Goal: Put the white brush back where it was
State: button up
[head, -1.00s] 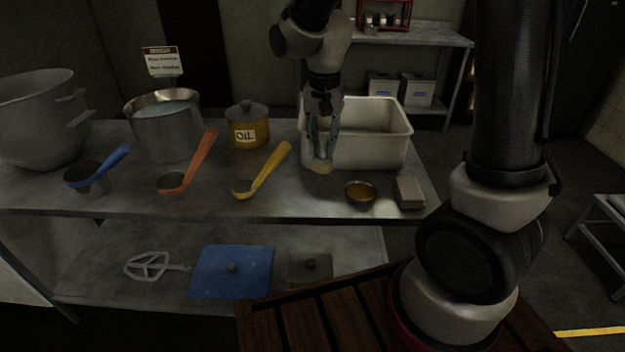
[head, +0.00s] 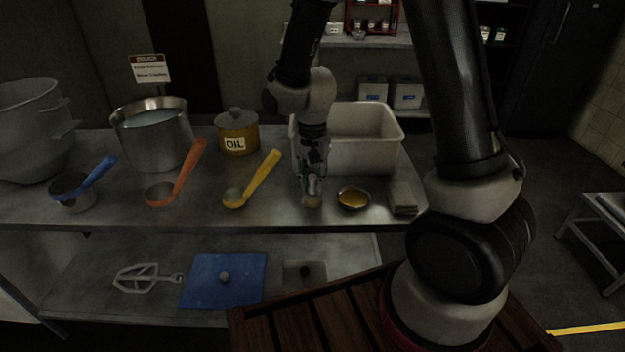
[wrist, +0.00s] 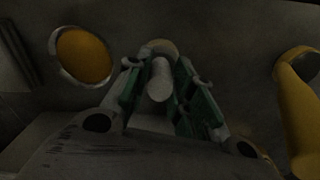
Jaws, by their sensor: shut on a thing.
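The white brush (head: 312,188) hangs upright under my gripper (head: 312,172) in the head view, with its tan tip pointing down. It is just left of the small bowl of yellow liquid (head: 353,199), close over the table's front part. I cannot tell whether the tip touches the table. In the wrist view the round white end of the brush handle (wrist: 160,82) sits between the green pads of my gripper (wrist: 168,88), which is shut on it. The bowl also shows in the wrist view (wrist: 84,55).
A yellow ladle (head: 255,180) lies left of the brush, with orange (head: 178,178) and blue (head: 82,185) ladles farther left. A white bin (head: 365,140) stands behind, and a stack of cloths (head: 403,198) lies right of the bowl. The steel table (head: 280,213) is bare at its front edge.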

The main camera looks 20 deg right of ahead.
jog(key=o, duration=0.9)
jog(key=shift+f, duration=0.15)
notch_tip(320, 180, up, 12)
jog(key=f, duration=0.1)
jog(key=s+d+r+n+t, duration=0.1)
jog(key=s+d+r+n, duration=0.1)
jog(key=s+d+r, duration=0.2)
jog(key=s+d+r+n+t, duration=0.1)
jog(key=s+d+r+n, duration=0.1)
jog(key=s+d+r, duration=0.3)
jog(key=s+d+r+n+t, duration=0.2)
jog(key=s+d+r, duration=0.2)
jog(key=s, duration=0.6)
jog(key=shift+d+r+n, duration=0.25)
jog(key=shift+d+n, duration=0.05)
jog(key=shift+d, duration=0.65)
